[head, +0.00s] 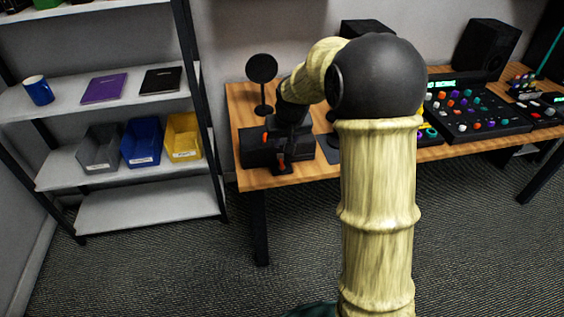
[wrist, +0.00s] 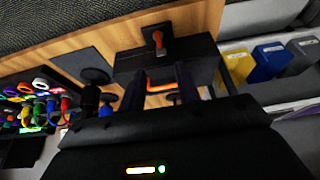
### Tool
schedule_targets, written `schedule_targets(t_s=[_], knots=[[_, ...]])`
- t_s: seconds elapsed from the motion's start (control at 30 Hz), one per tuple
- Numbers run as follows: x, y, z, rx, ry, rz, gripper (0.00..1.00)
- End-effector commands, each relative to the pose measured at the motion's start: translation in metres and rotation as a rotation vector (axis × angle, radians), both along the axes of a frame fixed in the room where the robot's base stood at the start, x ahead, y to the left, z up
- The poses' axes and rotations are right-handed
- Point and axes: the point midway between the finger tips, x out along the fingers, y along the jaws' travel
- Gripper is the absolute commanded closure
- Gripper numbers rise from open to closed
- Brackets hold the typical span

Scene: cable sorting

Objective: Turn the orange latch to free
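A black box (head: 258,150) stands at the left front of the wooden desk. A small orange latch on a dark mount (head: 281,166) shows on its front, and in the wrist view (wrist: 159,41). A second orange part (head: 265,137) shows on top of the box; in the wrist view an orange bar (wrist: 160,86) lies between my fingers. My gripper (head: 288,128) is over the box, pointing down. In the wrist view its two dark fingers (wrist: 161,84) stand apart on either side of the bar. I cannot tell whether they touch it.
A round black disc on a stand (head: 262,70) is behind the box. A control panel with coloured knobs (head: 470,112) and speakers (head: 486,48) are to the right. A shelf at left holds grey, blue (head: 142,142) and yellow bins. The floor in front is clear.

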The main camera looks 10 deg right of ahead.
Motion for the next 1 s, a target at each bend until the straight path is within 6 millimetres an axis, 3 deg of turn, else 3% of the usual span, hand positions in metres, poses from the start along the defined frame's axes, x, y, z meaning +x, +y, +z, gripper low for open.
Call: schedule_targets(t_s=[0.1,0.7,1.0], knots=[[0.008,-0.002,-0.023,-0.001,0.004,-0.004,0.67],[0.048,-0.001,-0.118,-0.001,0.003,-0.001,0.67],[0.055,-0.001,-0.134,-0.001,0.0,-0.001,0.67]])
